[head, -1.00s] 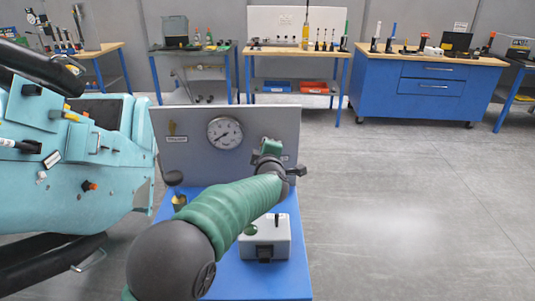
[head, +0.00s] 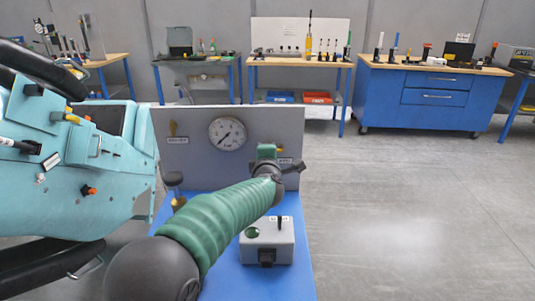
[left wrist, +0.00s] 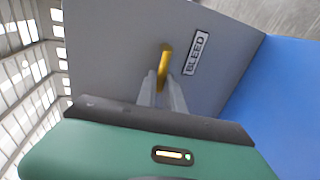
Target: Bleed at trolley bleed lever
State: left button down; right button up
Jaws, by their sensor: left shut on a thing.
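The trolley bleed lever (left wrist: 165,56) is a small yellow handle on the grey panel (head: 196,165), beside a label reading BLEED (left wrist: 196,54). In the left wrist view my left gripper (left wrist: 162,84) is shut on the lever, its two pale fingers on either side of the lever's near end. In the head view my left arm reaches the right part of the panel, and its wrist hides the fingertips and most of the lever. My right gripper is not in view.
A grey box (head: 267,242) and a dark-capped post (head: 174,188) stand on the blue trolley top (head: 230,277). A turquoise machine (head: 80,180) is close at left. The floor at right is clear.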

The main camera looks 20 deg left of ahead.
pick_arm(q)
jog(key=shift+f, duration=0.25)
jog(key=c, duration=1.5)
grip_release()
jog(key=shift+a+r, duration=0.1)
jog(key=shift+o, duration=0.2)
jog(key=p+v, duration=0.1)
jog(key=v, duration=1.5)
jog(key=shift+s+d, duration=0.2)
jog(key=shift+s, duration=0.15)
